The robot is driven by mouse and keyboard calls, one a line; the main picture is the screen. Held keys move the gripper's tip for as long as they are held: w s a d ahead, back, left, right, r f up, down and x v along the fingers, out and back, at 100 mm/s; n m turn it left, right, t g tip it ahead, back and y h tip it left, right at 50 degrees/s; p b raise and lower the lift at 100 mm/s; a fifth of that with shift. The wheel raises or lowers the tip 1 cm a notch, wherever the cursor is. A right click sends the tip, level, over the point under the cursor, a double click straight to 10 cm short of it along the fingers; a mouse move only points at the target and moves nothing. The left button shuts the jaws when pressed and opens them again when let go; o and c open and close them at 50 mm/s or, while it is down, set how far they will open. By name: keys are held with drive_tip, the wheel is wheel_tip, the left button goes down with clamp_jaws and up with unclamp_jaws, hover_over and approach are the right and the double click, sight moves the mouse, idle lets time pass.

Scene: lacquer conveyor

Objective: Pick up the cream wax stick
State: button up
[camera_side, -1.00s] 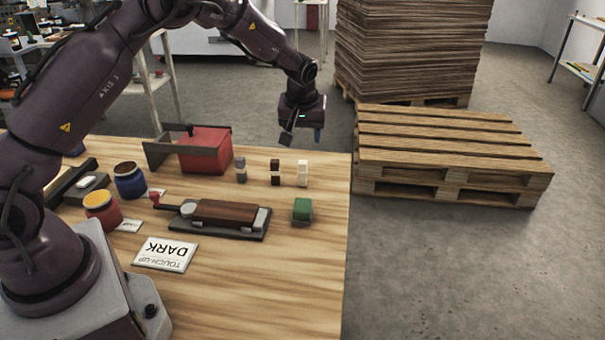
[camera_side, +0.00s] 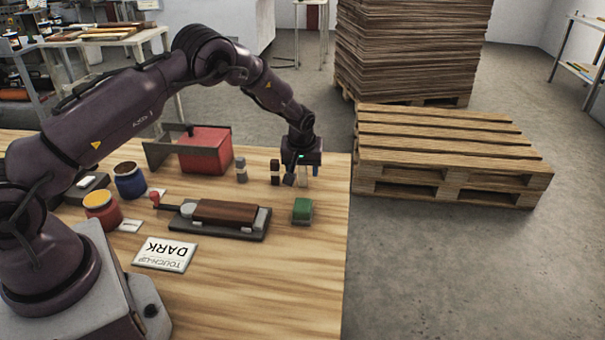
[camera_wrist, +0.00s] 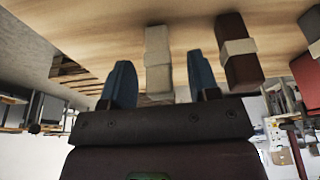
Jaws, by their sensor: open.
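The cream wax stick (camera_wrist: 158,52) stands upright on the wooden table, with a pale band around its middle. My gripper (camera_wrist: 160,62) is open, with one blue finger on each side of the cream stick in the wrist view. Gaps show between the stick and both fingers there. In the side view my gripper (camera_side: 303,174) is low over the right end of the stick row and partly hides the cream stick (camera_side: 303,180). A dark brown stick (camera_wrist: 238,52) with a pale band stands beside it, just outside one finger.
A grey stick (camera_side: 241,169) stands farther left in the row. A green-topped block (camera_side: 302,210) sits in front. A roller-like tool on a dark base (camera_side: 260,232), a red box (camera_side: 207,150) and paint jars (camera_side: 130,180) are to the left. The table edge is close on the right.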

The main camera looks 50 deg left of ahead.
drive_tip(key=shift+f, duration=0.2)
drive_tip(key=c, duration=1)
drive_tip(key=shift+r, duration=0.15)
